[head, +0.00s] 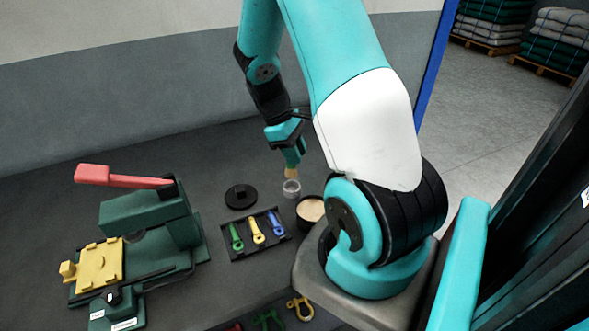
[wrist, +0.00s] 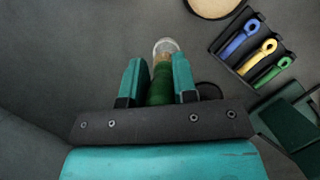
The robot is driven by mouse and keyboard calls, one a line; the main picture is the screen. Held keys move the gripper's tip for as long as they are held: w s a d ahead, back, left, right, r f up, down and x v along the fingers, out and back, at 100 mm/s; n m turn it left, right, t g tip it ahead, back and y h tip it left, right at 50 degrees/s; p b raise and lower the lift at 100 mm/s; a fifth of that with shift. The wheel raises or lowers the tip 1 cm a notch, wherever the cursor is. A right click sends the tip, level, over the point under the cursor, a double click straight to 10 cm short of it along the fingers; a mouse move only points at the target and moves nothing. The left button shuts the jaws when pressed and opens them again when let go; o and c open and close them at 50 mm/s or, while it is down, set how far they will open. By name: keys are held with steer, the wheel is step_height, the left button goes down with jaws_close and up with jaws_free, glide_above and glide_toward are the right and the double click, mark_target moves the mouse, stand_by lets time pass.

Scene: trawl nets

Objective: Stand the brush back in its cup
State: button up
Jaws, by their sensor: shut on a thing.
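The brush has a green handle (wrist: 161,88) and a tan lower end (head: 291,172). My gripper (head: 293,158) is shut on the brush's handle and points it down. In the wrist view the handle lies between the two teal fingers of my gripper (wrist: 159,82). The small clear cup (head: 291,189) stands on the dark bench right under the brush; it also shows past the brush's end in the wrist view (wrist: 164,45). The brush's lower end overlaps the cup's rim in both views. I cannot tell whether it is inside the cup or just above it.
A round tub with pale contents (head: 311,208) stands close to the cup's right. A black disc (head: 241,197) lies to its left. A tray (head: 258,250) of green, yellow and blue tools lies in front. A green press (head: 147,222) with a red lever stands at left.

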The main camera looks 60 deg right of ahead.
mark_target(295, 176)
steer(key=shift+f+p, duration=0.3)
steer(key=shift+f, duration=2.75)
steer(key=shift+f, duration=0.15)
steer(key=o, duration=0.9)
